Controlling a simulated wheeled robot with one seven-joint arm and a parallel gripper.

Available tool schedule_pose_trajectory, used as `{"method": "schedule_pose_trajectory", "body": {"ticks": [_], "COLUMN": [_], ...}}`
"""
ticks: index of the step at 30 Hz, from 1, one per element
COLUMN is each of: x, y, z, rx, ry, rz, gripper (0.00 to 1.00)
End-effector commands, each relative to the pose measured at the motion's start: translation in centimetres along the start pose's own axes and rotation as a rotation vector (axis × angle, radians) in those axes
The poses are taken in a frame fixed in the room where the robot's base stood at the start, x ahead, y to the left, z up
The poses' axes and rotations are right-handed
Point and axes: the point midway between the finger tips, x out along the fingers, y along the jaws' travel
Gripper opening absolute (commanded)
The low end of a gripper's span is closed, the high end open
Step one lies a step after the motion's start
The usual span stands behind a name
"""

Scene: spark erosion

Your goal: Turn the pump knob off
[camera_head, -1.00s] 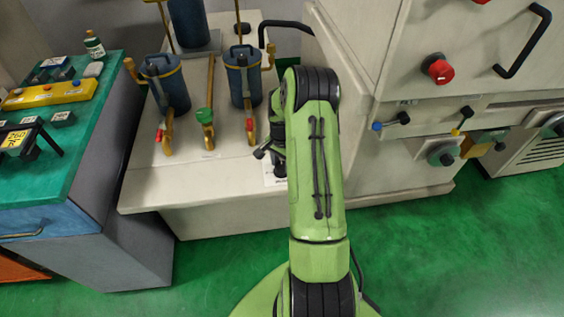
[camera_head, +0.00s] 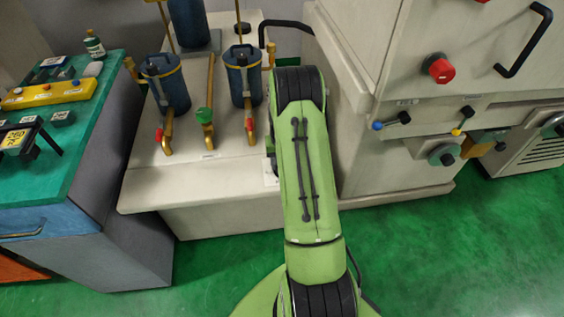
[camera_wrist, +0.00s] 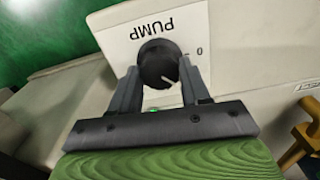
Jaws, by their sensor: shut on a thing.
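The pump knob (camera_wrist: 158,64) is a round black knob with a white pointer line. It sits on a white plate (camera_wrist: 178,32) marked "PUMP" with a "0" beside the knob. In the wrist view the plate appears upside down, and the pointer aims toward the lower right of the picture, not straight at the "0". My gripper (camera_wrist: 160,80) has its two dark fingers on either side of the knob, shut on it.
Blue filter canisters (camera_head: 243,76) with brass pipes and red-handled valves stand left of my arm. A green-handled valve (camera_head: 204,115) is between them. The machine cabinet with a red knob (camera_head: 438,69) is at the right. Green floor (camera_head: 430,250) is open at the front right.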

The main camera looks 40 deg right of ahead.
Motion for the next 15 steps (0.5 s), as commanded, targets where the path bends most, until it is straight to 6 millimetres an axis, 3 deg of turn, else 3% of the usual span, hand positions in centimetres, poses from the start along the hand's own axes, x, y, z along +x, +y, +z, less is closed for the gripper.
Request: {"method": "schedule_pose_trajectory", "body": {"ticks": [15], "x": [-0.05], "y": [-0.06], "z": [-0.03], "rx": [-0.486], "ry": [0.001], "rz": [0.001], "gripper": [0.16]}}
